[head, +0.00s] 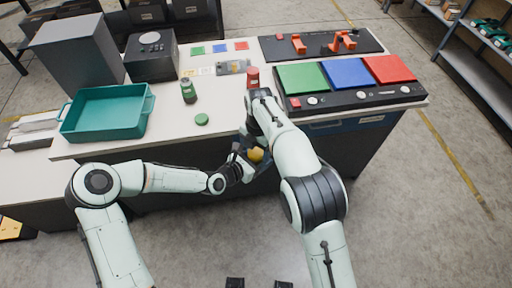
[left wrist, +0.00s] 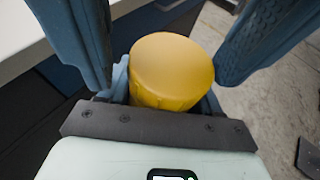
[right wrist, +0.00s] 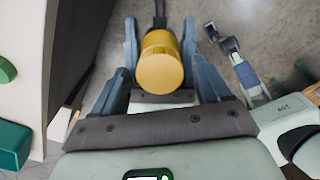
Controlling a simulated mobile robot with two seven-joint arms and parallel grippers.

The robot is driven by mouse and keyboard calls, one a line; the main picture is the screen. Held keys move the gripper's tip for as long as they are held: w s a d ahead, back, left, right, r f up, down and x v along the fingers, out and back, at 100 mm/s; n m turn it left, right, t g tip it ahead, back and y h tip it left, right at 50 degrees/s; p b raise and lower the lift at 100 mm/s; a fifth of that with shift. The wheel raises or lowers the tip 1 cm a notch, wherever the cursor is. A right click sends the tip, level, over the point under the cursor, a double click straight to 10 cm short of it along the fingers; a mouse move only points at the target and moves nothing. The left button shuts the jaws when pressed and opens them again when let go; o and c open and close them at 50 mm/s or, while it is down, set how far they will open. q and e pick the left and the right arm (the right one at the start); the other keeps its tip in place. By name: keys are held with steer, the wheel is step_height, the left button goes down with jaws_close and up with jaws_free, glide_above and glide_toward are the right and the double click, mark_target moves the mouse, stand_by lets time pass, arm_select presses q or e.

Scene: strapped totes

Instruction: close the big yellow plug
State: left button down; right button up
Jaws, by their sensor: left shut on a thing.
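The yellow plug (head: 256,155) shows small between my two grippers in front of the bench, partly hidden by my arms. In the left wrist view a round yellow end (left wrist: 172,68) sits between the small blue fingers of my left gripper (left wrist: 168,88), which is shut on it. In the right wrist view the yellow cylinder (right wrist: 160,66) points at the camera, with a black cable behind it. My right gripper (right wrist: 158,88) is around it with its fingers apart, and gaps show on both sides. Whether the plug has two separate parts is hidden.
The bench carries a teal tote (head: 104,113), a green jar (head: 188,91), a green lid (head: 201,119), a red jar (head: 252,77) and a panel with green, blue and red pads (head: 347,73). Shelves (head: 480,50) stand at right. The floor right of my arms is clear.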

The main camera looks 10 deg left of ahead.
steer(key=c, duration=1)
steer(key=m, duration=0.3)
steer(key=shift+c, duration=0.2)
steer(key=o, duration=1.2)
steer(key=shift+c, duration=0.2)
steer(key=shift+w+d+r, duration=0.1)
steer(key=shift+r, duration=2.2)
steer(key=shift+c, duration=0.4)
